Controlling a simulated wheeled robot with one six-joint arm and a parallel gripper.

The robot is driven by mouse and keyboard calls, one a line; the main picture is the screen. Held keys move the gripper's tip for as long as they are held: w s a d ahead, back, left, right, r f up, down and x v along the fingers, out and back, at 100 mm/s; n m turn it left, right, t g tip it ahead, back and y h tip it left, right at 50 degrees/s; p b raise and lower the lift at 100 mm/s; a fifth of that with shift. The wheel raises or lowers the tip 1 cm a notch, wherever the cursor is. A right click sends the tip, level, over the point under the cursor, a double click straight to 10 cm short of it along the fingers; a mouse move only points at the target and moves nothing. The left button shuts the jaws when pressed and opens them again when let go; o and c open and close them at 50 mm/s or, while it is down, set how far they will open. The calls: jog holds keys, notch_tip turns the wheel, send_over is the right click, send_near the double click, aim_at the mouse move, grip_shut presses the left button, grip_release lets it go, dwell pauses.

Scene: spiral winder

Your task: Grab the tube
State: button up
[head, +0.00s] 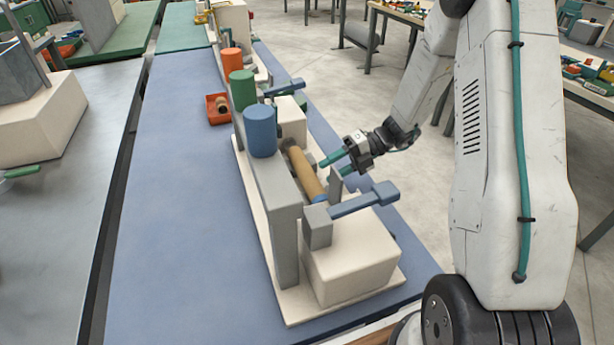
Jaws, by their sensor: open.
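The tube (304,172) is a tan-brown cylinder on the winder. It lies lengthwise between a dark round mount at its far end and a grey block (317,227) with a blue lever at its near end. A blue band shows at its near end. My gripper (332,168) is just to the right of the tube, with its teal fingers spread and pointing toward it. The fingers look apart from the tube, and nothing shows between them. A grey upright plate stands close to the nearer finger and hides part of that area.
A grey upright wall (282,225) runs along the tube's left side, with blue (260,132), green (242,90) and orange (232,61) cylinders along its top. A red tray (217,110) holds a small brown piece. The blue table (170,200) is clear on the left.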

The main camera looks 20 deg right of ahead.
aim_at(316, 177)
jog(key=x, duration=0.5)
jog(key=c, duration=0.6)
jog(key=shift+c, duration=0.2)
